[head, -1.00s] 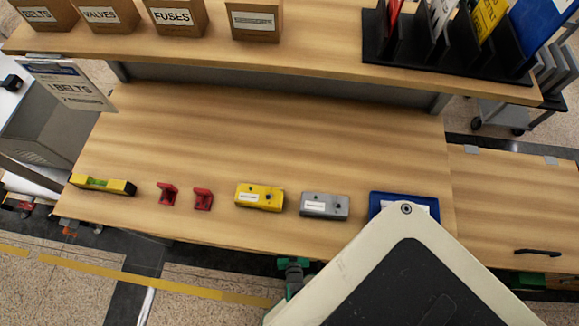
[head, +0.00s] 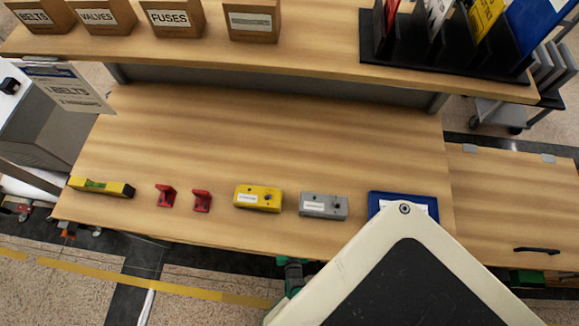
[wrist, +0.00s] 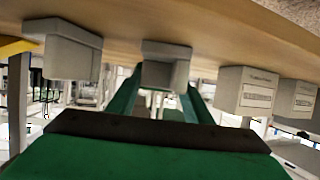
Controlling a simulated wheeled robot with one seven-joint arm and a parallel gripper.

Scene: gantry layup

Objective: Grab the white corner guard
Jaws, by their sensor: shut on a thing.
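In the wrist view, a pale grey-white block-like piece, taken as the white corner guard (wrist: 166,66), sits between the green fingers of my gripper (wrist: 160,92) at the wooden edge. The gripper is shut on it. Its lower part is partly hidden by the fingers. In the head view only a green part of my gripper shows at the bench's front edge, beside my pale arm link. The guard cannot be seen there.
Along the bench's front (head: 250,135) lie a spirit level (head: 101,187), two red brackets (head: 166,196), a yellow box (head: 257,198), a grey box (head: 323,205) and a blue tray (head: 431,203). The bench's middle is clear. Labelled cartons (head: 173,19) stand on the shelf behind.

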